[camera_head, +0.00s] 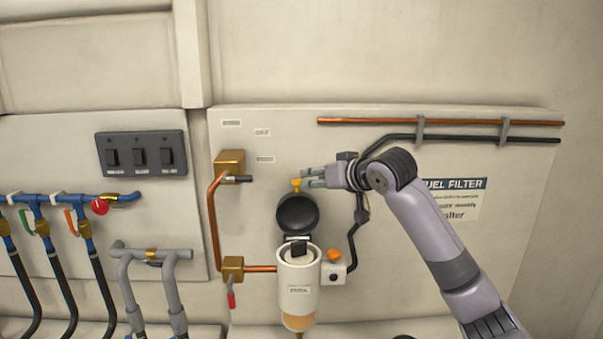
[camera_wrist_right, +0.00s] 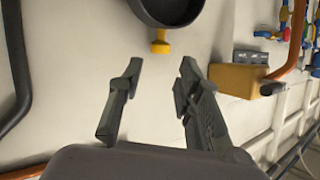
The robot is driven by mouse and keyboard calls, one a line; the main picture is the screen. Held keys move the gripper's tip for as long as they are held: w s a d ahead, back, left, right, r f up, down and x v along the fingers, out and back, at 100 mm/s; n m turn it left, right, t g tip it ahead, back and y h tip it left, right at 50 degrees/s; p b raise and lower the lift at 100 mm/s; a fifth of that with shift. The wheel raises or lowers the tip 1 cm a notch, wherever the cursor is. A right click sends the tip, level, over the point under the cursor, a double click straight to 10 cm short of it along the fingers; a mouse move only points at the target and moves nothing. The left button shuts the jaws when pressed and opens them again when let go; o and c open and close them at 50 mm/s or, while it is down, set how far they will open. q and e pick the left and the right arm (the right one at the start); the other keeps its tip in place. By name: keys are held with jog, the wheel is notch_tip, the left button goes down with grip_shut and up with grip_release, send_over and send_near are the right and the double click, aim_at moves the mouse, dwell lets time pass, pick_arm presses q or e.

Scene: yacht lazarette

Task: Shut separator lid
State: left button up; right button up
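The separator (camera_head: 299,281) is a white cylinder with an amber lower bowl, mounted on the panel in the head view. Its round black lid (camera_head: 297,214) stands open, raised above the cylinder on a hinge. A small yellow knob (camera_head: 296,184) sticks out at the lid's upper edge. My right gripper (camera_head: 304,177) is beside the knob, at its right. In the right wrist view the gripper (camera_wrist_right: 160,75) is open and empty, with the yellow knob (camera_wrist_right: 160,42) beyond the fingertips and between their lines. The lid (camera_wrist_right: 168,10) is cut off by the top edge. My left gripper is not in view.
A brass block (camera_head: 229,163) with copper pipe is left of the lid. A small box with an orange knob (camera_head: 335,255) sits right of the cylinder. A black hose (camera_head: 357,225) runs behind my right gripper. Switches (camera_head: 141,152) and blue valves (camera_head: 60,199) are farther left.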

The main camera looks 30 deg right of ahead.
aim_at(300, 181)
jog(key=p+x, duration=0.2)
jog(key=x, duration=0.4)
jog(key=shift+r, duration=0.1)
jog(key=shift+w+f, duration=0.35)
jog(key=shift+w, duration=0.2)
jog(key=shift+c, duration=0.3)
grip_shut()
